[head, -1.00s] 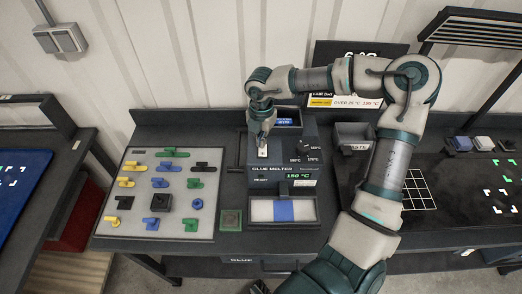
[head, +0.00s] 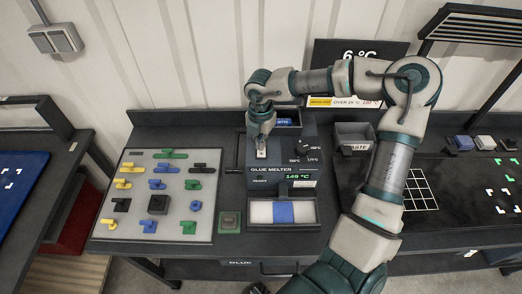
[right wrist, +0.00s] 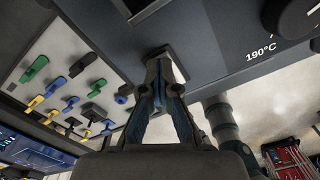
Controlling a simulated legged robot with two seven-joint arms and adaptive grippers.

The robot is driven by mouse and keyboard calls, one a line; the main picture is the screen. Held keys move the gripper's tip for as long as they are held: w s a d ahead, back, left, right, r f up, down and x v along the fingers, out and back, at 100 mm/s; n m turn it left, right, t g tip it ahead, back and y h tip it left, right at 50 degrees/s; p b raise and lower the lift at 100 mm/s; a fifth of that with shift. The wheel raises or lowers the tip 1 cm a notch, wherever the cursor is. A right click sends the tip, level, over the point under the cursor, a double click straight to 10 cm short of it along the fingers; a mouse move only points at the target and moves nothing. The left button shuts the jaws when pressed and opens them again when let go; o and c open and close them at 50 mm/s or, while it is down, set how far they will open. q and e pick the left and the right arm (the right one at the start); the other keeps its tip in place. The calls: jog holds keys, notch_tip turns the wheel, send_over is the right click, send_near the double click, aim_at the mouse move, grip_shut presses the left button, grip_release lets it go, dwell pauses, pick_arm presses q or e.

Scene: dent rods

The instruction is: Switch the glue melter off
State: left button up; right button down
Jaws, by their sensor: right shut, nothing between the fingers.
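The glue melter (head: 282,182) is a dark box in the middle of the bench, with a green display reading 149 °C. A small pale switch (head: 261,154) shows on its upper left face, at the fingertips of my right gripper (head: 262,140). In the right wrist view my right gripper (right wrist: 162,62) is shut and empty, its tips at a small dark switch frame (right wrist: 160,55). The tips hide much of the switch, so its position cannot be told. A dark dial (head: 304,146) is to the right, with temperature marks around it. My left gripper is not in view.
A pale board (head: 171,226) with several coloured dent rods lies left of the melter. A tray with a blue-banded piece (head: 283,212) is in front of the melter. A waste bin (head: 353,135) stands to the right. My right arm spans the area above the right side.

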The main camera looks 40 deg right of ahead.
jog(key=shift+d+r+p, duration=0.35)
jog(key=shift+r, duration=0.4)
jog(key=shift+a+r+p, duration=0.15)
jog(key=shift+r+p, duration=0.2)
jog(key=shift+r, duration=0.65)
jog(key=shift+a+r+p, duration=0.1)
jog(key=shift+r+p, duration=0.2)
jog(key=shift+r, duration=1.35)
jog(key=shift+d, duration=0.15)
